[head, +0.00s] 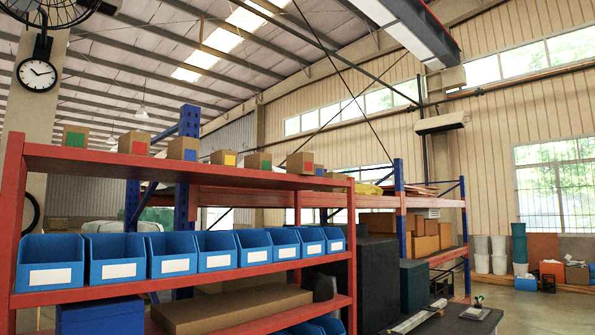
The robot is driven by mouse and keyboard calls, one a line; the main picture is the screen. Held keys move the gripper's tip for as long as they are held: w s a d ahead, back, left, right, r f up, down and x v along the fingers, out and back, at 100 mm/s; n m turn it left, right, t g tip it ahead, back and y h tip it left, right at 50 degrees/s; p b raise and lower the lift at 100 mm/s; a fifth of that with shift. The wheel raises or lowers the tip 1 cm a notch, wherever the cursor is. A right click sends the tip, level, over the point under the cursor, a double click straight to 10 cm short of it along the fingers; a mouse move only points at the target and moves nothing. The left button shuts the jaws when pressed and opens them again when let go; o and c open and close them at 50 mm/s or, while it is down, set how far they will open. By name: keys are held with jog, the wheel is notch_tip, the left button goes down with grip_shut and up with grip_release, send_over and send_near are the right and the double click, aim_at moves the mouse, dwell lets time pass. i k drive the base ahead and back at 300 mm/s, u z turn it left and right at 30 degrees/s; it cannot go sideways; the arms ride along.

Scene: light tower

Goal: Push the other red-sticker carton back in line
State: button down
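A row of small brown cartons with coloured stickers stands on the top red shelf (200,170) in the head view. One red-sticker carton (134,143) is near the left, between a green-sticker carton (75,136) and a blue-sticker carton (183,149). The other red-sticker carton (300,162) is toward the right end, right of a second green-sticker carton (258,161). It looks larger than its neighbours, seems to sit nearer the shelf's front edge, and partly covers the blue-sticker carton (319,171) beside it. My gripper is not in view.
A yellow-sticker carton (223,157) stands mid-row. Blue bins (170,254) fill the shelf below, and a long flat carton (230,307) lies lower down. A blue rack upright (188,122) rises behind the row. Dark boxes (372,270) stand right of the rack.

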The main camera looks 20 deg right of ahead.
aim_at(299, 162)
jog(key=z, duration=0.05)
jog(key=k, duration=0.5)
jog(key=z, duration=1.75)
jog(key=i, duration=1.15)
jog(key=u, duration=0.75)
